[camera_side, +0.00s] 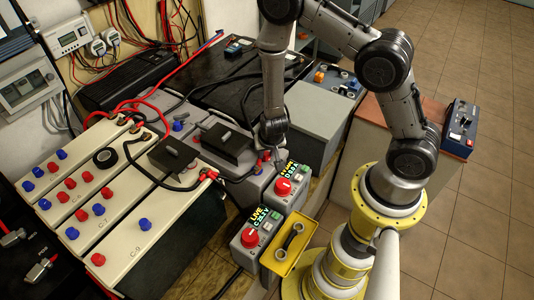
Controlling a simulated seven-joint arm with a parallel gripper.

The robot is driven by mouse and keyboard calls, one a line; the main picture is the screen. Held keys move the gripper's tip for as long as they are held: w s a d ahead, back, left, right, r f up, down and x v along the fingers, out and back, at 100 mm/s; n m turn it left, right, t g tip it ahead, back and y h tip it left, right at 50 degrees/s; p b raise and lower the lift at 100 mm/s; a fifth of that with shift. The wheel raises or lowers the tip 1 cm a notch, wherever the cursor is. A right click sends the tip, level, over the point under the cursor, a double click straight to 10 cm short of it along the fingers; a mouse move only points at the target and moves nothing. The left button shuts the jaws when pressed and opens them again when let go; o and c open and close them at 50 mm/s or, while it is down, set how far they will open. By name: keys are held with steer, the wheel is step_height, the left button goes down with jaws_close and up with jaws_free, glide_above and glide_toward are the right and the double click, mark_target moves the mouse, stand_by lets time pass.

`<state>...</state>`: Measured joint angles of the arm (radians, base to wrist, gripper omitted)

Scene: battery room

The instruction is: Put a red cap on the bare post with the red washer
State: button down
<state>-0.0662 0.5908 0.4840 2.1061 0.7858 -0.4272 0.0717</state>
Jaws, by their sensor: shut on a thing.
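My gripper (273,150) points down above the grey units right of the middle, behind the device with the upper red knob (283,186). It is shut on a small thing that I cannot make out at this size. Several red caps (107,193) sit among blue caps (71,233) on the long cream battery cells (160,225) at left. One red cap (98,259) is on the nearest cell. I cannot pick out a bare post with a red washer.
Two grey devices with red knobs stand in front of my gripper; the nearer has a lit display (260,217). A yellow tray (276,268) holds a wrench-like tool. Black covers (172,153) and red and black cables cross the cells. A grey box (317,118) stands at right.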

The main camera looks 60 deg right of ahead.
mark_target(197, 136)
steer(key=shift+r, duration=2.05)
